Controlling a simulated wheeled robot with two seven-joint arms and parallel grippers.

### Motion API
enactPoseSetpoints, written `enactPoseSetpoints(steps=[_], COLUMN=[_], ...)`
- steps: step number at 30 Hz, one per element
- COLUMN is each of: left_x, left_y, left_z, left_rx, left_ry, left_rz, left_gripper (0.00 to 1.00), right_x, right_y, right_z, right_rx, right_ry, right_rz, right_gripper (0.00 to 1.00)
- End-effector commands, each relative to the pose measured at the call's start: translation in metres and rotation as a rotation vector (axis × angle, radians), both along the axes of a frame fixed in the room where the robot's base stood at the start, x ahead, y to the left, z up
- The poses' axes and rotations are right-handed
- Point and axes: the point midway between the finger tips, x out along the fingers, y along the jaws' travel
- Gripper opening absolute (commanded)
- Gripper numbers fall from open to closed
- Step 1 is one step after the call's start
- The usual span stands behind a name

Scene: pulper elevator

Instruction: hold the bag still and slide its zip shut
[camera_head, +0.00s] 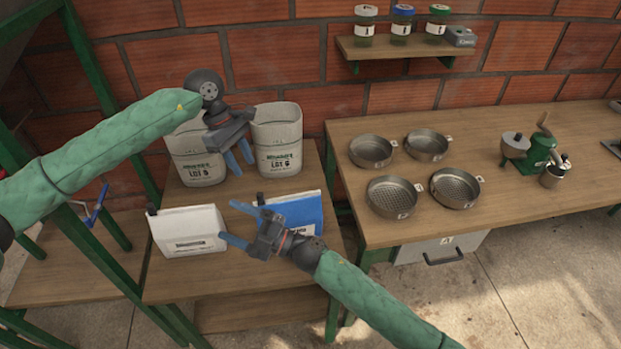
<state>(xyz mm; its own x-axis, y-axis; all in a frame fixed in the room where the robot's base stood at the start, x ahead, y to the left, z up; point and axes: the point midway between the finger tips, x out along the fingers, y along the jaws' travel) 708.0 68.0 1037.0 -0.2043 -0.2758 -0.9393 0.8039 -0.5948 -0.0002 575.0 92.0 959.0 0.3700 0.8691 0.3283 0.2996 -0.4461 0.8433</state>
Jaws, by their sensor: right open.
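Two flat pouches stand on the small wooden table, a white bag (188,232) at left and a blue bag (305,211) at right. Each has a small dark piece at its top left corner, likely the zip slider: one on the white bag (152,209), one on the blue bag (260,198). I cannot tell whether either zip is closed. My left gripper (239,162) is above and behind the bags, its fingers apart, pointing down and empty. My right gripper (236,223) is open and empty, fingers pointing left between the bags; it hides part of the blue bag.
Two tall open pale sacks, a left sack (203,167) and a right sack (278,150), stand behind the bags. The right wooden bench (480,215) holds several metal sieves and a green grinder (540,150). A green frame (95,75) rises at left. A jar shelf (400,48) hangs on the brick wall.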

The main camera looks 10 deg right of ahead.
Motion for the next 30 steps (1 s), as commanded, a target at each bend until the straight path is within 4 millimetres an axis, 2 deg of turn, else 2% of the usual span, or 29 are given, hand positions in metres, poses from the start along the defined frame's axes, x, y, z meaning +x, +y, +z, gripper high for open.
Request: enactPoseSetpoints(steps=[6,17,23,30], left_x=[0.0,0.0,0.0,0.0], left_y=[0.0,0.0,0.0,0.0], left_z=[0.0,0.0,0.0,0.0], left_rx=[0.0,0.0,0.0,0.0], left_ry=[0.0,0.0,0.0,0.0], left_rz=[0.0,0.0,0.0,0.0], left_gripper=[0.36,0.36,0.36,0.36], right_x=[0.006,0.018,0.032,0.057], right_y=[0.008,0.005,-0.008,-0.035], right_z=[0.02,0.032,0.033,0.035], right_rx=[-0.144,-0.397,-0.548,-0.74], right_ry=[-0.259,-0.66,-0.863,-1.085], right_rz=[0.112,0.301,0.41,0.546], right_gripper=[0.73,0.73,0.73,0.73])
